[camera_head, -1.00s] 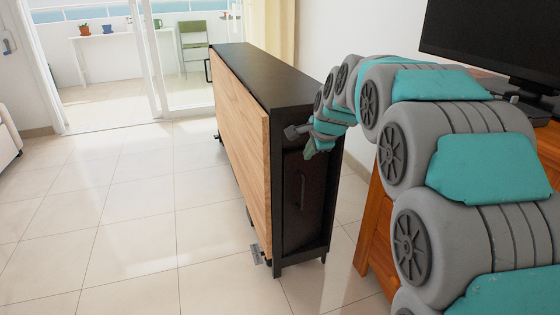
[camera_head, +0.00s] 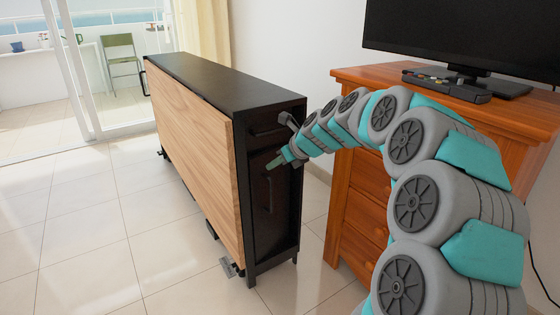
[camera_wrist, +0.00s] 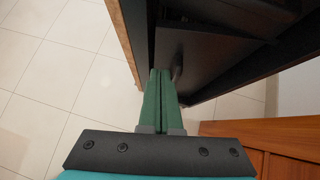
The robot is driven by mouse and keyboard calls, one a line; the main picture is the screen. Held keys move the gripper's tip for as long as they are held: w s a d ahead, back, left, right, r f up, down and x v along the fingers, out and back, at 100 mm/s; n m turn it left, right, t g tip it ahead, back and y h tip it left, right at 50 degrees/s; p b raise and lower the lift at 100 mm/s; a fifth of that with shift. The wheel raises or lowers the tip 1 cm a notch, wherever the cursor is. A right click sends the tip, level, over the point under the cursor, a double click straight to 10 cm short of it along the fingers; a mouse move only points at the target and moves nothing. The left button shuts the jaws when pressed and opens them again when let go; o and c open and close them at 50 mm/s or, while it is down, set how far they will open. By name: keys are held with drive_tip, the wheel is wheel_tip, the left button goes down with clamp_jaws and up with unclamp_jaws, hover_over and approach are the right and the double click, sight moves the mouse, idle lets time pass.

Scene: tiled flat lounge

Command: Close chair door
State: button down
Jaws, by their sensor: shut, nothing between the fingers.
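The black cabinet (camera_head: 230,80) with a light wood side panel (camera_head: 190,135) stands left of centre in the head view. Its narrow end has a dark door (camera_head: 285,215) with a vertical bar handle (camera_head: 268,195), below a drawer-like front (camera_head: 268,131). I cannot tell whether the door is fully closed. My gripper (camera_head: 270,166) is shut and empty in front of this end face, above the door handle. In the wrist view, the green fingers (camera_wrist: 161,75) are together and point at the dark interior or face of the cabinet end (camera_wrist: 200,55). Contact cannot be told.
An orange-brown wooden chest of drawers (camera_head: 350,175) with a television (camera_head: 470,35) stands close on the right. A metal foot or caster (camera_head: 228,267) sticks out at the cabinet's base. Tiled floor (camera_head: 90,240) is clear on the left.

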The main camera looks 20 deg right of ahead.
sight(252, 162)
drive_tip(key=shift+w+a+f+b, duration=0.1)
drive_tip(key=shift+w+a+f, duration=0.4)
drive_tip(key=shift+w, duration=0.45)
drive_tip(key=shift+w+a+f+b, duration=0.1)
drive_tip(key=shift+w+a+f, duration=0.2)
drive_tip(key=shift+w+a, duration=0.5)
drive_tip(key=shift+w+a+f+b, duration=0.1)
drive_tip(key=shift+w+a+f, duration=0.3)
drive_tip(key=shift+w, duration=0.7)
drive_tip(key=shift+r, duration=0.1)
drive_tip(key=a+p, duration=0.1)
drive_tip(key=p, duration=0.2)
drive_tip(key=shift+w+r+m, duration=0.25)
drive_tip(key=shift+w+m, duration=0.05)
drive_tip(key=shift+w, duration=0.1)
drive_tip(key=shift+w+a+m+h+p, duration=0.2)
drive_tip(key=shift+w+m+h+p, duration=0.1)
drive_tip(key=shift+p, duration=0.75)
drive_tip(key=shift+w+f, duration=0.1)
drive_tip(key=shift+f, duration=0.2)
